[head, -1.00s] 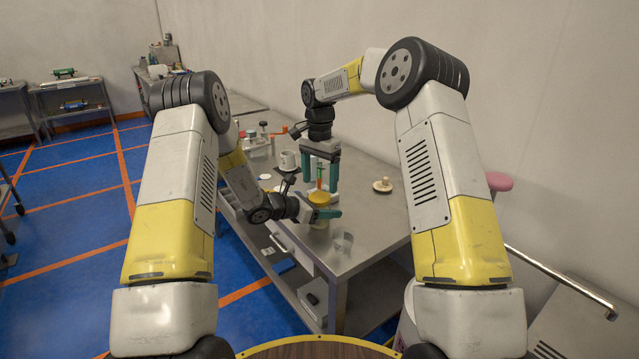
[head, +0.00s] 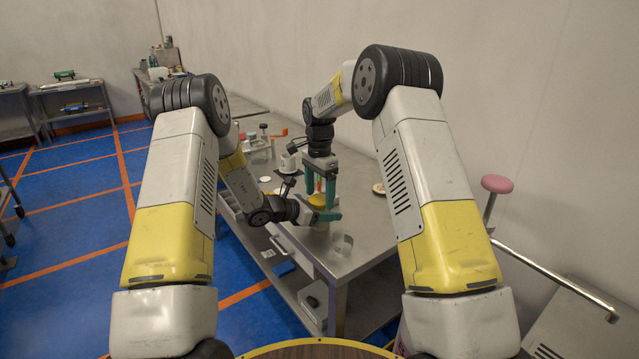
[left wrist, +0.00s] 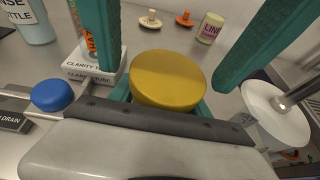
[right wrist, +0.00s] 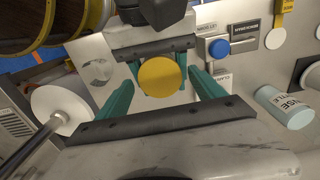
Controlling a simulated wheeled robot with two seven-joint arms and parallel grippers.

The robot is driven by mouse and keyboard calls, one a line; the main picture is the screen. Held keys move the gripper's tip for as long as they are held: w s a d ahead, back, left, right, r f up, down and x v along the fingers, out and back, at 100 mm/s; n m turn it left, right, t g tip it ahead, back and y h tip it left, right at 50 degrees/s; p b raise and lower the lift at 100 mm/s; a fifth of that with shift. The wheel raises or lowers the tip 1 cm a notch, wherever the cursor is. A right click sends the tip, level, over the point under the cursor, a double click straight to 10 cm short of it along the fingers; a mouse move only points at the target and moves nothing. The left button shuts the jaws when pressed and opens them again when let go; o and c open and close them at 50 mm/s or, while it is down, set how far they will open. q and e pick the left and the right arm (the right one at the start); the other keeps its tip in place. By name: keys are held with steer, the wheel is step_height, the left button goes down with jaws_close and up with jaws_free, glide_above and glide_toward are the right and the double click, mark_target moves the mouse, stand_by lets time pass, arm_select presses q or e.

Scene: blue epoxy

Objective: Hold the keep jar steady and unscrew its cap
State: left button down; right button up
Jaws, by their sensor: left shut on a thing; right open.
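The keep jar's round yellow cap (head: 318,199) shows near the front of the grey bench; it also fills the middle of the left wrist view (left wrist: 168,78) and the right wrist view (right wrist: 159,77). My left gripper (head: 326,215) is shut on the jar from the side, below the cap. The jar's body is mostly hidden by the cap and fingers. My right gripper (head: 321,194) points down over the jar and is open. Its fingers lie on opposite sides of the cap, with a gap visible in the right wrist view. The exact fingertip height against the cap is unclear.
A white mug (head: 288,162) is farther back. A blue button (right wrist: 218,48), a rinse bottle (right wrist: 285,107) and a white box (left wrist: 95,66) are nearby.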

steer(key=shift+f, duration=0.4)
steer(key=c, duration=1.5)
steer(key=shift+n, duration=1.7)
steer(key=o, duration=1.5)
steer(key=shift+o, duration=0.2)
steer(key=shift+r, duration=0.1)
